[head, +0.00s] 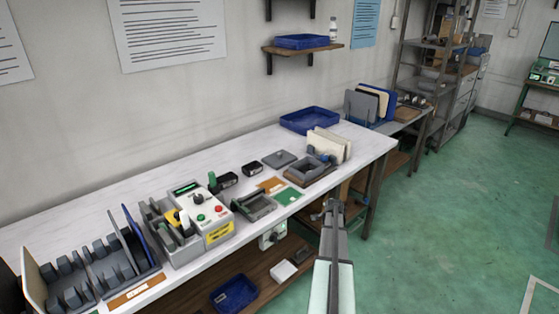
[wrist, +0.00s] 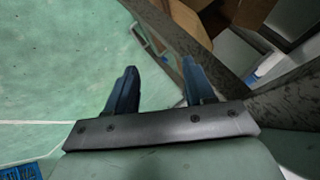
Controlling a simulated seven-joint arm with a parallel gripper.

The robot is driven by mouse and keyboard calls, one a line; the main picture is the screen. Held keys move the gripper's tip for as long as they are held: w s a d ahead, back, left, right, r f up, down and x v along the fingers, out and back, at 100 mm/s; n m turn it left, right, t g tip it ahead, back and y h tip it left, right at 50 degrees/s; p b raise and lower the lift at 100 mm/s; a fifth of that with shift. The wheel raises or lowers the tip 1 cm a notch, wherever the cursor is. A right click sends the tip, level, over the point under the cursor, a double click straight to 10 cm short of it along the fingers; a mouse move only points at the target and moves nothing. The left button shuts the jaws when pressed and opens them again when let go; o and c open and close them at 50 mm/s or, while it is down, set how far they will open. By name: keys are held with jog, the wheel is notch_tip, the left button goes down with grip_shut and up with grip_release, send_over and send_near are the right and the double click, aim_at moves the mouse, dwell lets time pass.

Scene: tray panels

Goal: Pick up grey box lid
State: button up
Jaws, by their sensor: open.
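A flat grey plate with a small raised knob (head: 279,159), which looks like the grey box lid, lies on the white workbench (head: 255,142) in the head view. It is toward the back, right of a small black block. My gripper (head: 333,207) is in front of the bench's front edge, to the right of and nearer than the lid, well apart from it. In the wrist view my gripper's two dark blue fingers (wrist: 159,75) stand apart with nothing between them. The lid does not show in the wrist view.
A grey-brown open box (head: 311,173) and cream upright panels (head: 329,144) stand right of the lid. A blue tray (head: 309,120) is behind. A green mat (head: 289,196), a control box (head: 208,214) and slotted racks (head: 108,268) occupy the front and left.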

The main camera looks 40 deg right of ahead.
jog(key=s+d+r+m+h, duration=0.1)
jog(key=s+d+r+m, duration=0.1)
jog(key=d+r, duration=0.7)
jog(key=s+d+r+m+h, duration=0.1)
jog(key=s+d+r+h, duration=0.1)
jog(key=d+r, duration=0.65)
notch_tip(320, 180, up, 14)
jog(key=n+g+y, duration=0.3)
jog(key=n+y, duration=0.3)
jog(key=n, duration=0.5)
send_over(279, 154)
jog(key=s+a, duration=0.2)
jog(key=a, duration=0.3)
jog(key=x, duration=1.3)
jog(key=shift+d+r, duration=0.1)
jog(key=shift+c, duration=0.3)
